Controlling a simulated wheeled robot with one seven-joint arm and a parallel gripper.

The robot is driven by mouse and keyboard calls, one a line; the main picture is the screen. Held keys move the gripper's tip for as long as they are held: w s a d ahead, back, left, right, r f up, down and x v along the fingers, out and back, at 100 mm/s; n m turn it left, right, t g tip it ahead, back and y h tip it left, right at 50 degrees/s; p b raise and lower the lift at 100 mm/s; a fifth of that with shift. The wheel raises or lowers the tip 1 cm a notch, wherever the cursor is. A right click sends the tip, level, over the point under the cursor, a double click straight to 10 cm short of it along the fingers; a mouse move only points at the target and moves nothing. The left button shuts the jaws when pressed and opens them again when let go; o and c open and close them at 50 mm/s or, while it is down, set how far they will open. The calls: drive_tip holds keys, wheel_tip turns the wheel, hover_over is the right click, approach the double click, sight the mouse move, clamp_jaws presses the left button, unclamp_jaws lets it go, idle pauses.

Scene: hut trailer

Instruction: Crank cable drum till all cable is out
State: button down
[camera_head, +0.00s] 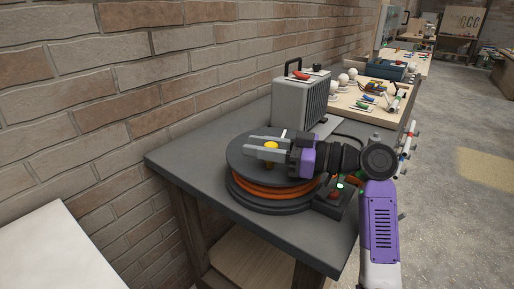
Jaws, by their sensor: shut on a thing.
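The cable drum (240,154) lies flat on the dark workbench, with a grey top disc and a dark lower rim. Orange cable (266,189) is wound between the two discs. A yellow knob (271,146) stands on the top disc. My gripper (266,147) reaches in from the right, level above the disc, and its jaws are shut on the yellow knob. My wrist hides the right part of the drum.
The bench (199,176) has bare room left of the drum. A grey heater-like box (299,99) with a handle stands behind it. A small dark box (333,203) with lit spots sits right of the drum. Trays with tools and bulbs lie farther back; a brick wall runs left.

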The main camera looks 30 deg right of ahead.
drive_tip(key=c, duration=1.1)
unclamp_jaws()
wheel_tip(320, 180, up, 20)
drive_tip(key=shift+f+p, duration=0.1)
drive_tip(key=shift+p, duration=0.8)
